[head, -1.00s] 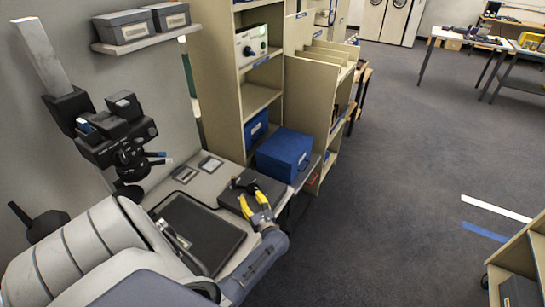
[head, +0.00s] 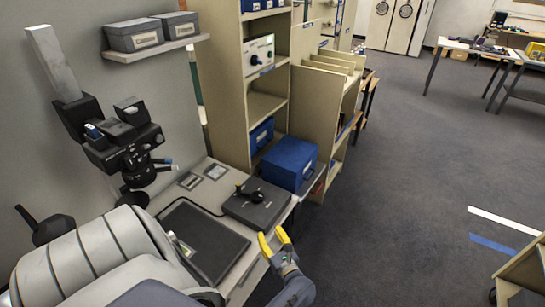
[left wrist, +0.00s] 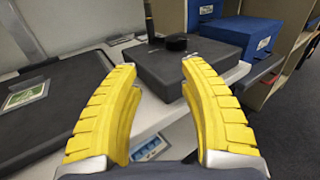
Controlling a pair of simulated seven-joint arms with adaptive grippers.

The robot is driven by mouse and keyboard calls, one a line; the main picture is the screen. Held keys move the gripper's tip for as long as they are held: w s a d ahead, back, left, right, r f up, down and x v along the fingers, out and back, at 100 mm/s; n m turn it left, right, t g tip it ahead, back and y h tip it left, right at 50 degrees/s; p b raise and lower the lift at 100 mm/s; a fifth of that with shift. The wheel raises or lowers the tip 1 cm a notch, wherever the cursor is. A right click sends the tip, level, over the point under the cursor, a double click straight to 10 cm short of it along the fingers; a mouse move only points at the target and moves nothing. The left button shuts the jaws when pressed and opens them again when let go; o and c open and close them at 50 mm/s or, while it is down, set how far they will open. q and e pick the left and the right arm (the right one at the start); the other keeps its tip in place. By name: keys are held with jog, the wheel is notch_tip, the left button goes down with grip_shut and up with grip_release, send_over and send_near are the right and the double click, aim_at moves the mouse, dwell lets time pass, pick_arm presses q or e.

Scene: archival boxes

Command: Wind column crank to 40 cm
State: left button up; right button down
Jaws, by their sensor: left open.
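A flat dark grey box (head: 258,205) lies on the bench with a black crank (head: 250,194) on its top; the crank also shows in the left wrist view (left wrist: 176,43). The pale column (head: 52,62) stands at the left and carries a black camera (head: 125,145). I cannot read its height. My left gripper (head: 273,237) has yellow fingers. It is open and empty near the bench's front edge, in front of the box and apart from the crank. In the left wrist view its fingers (left wrist: 157,68) spread wide below the crank. My right gripper is not in view.
A dark flat board (head: 205,240) with a small card (head: 180,246) lies left of the gripper. A blue box (head: 289,162) stands behind the crank box, beside tan shelves (head: 232,110). Open carpet (head: 400,200) lies to the right.

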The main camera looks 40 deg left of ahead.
pick_arm(q)
jog(key=shift+v, duration=1.25)
jog(key=shift+c, duration=0.3)
